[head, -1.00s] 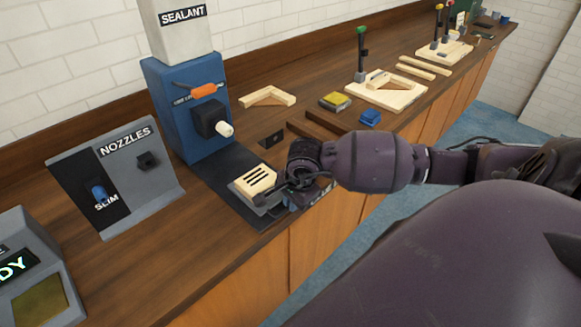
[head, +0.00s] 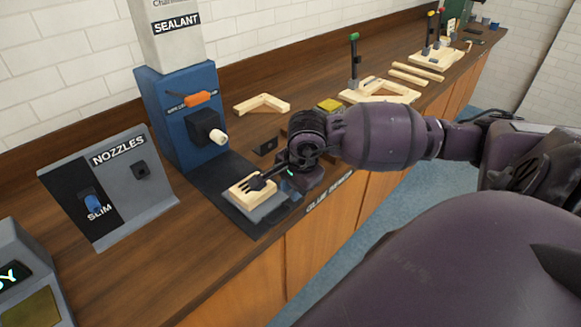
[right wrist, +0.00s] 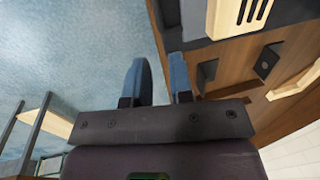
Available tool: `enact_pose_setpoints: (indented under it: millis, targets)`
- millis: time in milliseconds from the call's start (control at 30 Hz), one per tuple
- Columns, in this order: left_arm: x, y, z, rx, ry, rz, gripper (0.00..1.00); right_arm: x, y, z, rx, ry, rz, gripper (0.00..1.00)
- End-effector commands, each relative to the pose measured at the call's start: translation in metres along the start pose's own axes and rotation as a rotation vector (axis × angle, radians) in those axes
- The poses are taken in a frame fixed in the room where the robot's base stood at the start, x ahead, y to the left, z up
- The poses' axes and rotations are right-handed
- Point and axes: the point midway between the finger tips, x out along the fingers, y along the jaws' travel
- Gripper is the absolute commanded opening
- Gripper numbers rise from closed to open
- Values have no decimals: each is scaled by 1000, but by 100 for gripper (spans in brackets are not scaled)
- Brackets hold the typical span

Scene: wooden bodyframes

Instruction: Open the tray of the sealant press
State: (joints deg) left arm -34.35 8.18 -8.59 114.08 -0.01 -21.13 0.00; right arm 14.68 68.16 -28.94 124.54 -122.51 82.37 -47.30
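The sealant press (head: 185,125) is a blue column on the bench, with a white cartridge marked SEALANT above and a white nozzle (head: 218,137) at its front. A grey tray (head: 268,209) lies at the front of its dark base, with a slotted pale wooden piece (head: 240,200) on it. My right gripper (head: 288,197) is at the tray's front right side, partly hidden by its own wrist. In the right wrist view its two blue fingers (right wrist: 158,60) stand apart, close to the tray's dark front edge (right wrist: 172,30). I cannot tell whether they touch it. My left gripper is not in view.
A NOZZLES stand (head: 110,190) with a blue SLIM nozzle is to the left. Pale wooden parts (head: 262,104), a yellow block (head: 330,105) and an assembly board (head: 380,92) lie farther along the bench. The floor in front is free.

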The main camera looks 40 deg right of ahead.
Motion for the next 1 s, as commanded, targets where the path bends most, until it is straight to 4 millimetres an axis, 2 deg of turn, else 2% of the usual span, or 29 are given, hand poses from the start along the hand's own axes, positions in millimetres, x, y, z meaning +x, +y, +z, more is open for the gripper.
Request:
enact_pose_setpoints:
  millis: [100, 300, 867, 933, 1000]
  targets:
    - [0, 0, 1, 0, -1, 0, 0, -14, 0, 0, 0, 1, 0, 21]
    - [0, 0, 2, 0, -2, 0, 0, -24, 0, 0, 1, 1, 1, 21]
    - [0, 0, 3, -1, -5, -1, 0, -24, 0, 0, 3, -4, 2, 21]
    - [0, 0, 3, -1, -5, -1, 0, -20, 3, 6, 15, -35, 8, 21]
    - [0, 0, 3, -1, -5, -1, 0, -14, 8, 21, 51, -115, 26, 21]
